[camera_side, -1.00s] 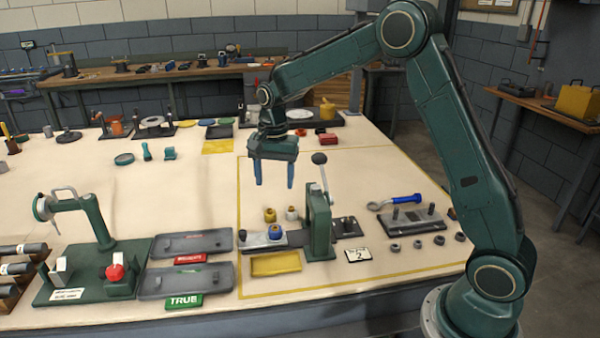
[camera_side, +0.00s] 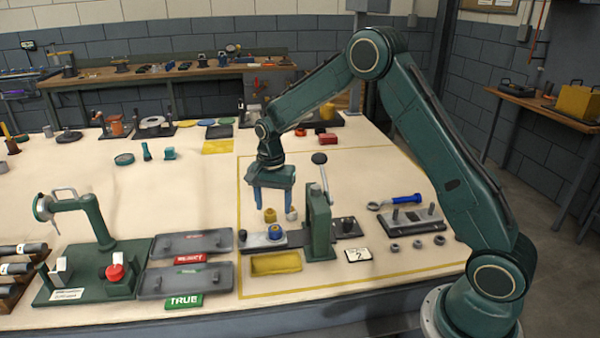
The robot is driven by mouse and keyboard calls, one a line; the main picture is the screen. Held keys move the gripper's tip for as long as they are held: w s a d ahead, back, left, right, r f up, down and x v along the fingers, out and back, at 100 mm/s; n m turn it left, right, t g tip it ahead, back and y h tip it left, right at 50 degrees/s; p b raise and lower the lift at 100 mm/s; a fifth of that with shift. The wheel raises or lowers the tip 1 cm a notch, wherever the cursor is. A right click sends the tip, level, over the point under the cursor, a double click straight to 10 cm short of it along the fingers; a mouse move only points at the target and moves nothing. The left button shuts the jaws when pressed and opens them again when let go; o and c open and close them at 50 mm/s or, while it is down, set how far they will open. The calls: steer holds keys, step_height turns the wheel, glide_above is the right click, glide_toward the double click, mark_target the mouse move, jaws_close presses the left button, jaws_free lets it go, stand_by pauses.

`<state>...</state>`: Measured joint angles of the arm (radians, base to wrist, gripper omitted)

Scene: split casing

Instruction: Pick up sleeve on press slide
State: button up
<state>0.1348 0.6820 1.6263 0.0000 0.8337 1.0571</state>
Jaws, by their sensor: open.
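The press (camera_side: 320,225) is a green upright frame with a black-knobbed lever. Its flat grey slide (camera_side: 256,241) sticks out to the left. A small blue part with a yellow top (camera_side: 275,232) stands upright on the slide; it seems to be the sleeve. A brass-coloured piece (camera_side: 270,215) and a pale piece (camera_side: 292,214) stand just behind the slide. My gripper (camera_side: 273,208) points down with its two blue fingers apart and nothing between them. It appears above and behind the sleeve, close over the brass and pale pieces; its exact height is unclear.
A yellow tray (camera_side: 276,264) lies in front of the slide. REJECT (camera_side: 191,244) and TRUE (camera_side: 185,281) trays lie to the left. A fixture with posts (camera_side: 408,219), a blue-handled tool (camera_side: 400,201) and several nuts lie to the right.

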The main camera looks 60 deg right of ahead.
mark_target(275, 227)
steer(key=shift+f, duration=1.35)
steer(key=shift+f, duration=2.55)
steer(key=c, duration=1.2)
steer(key=shift+r, duration=0.2)
step_height(275, 227, up, 20)
steer(key=shift+f, duration=0.15)
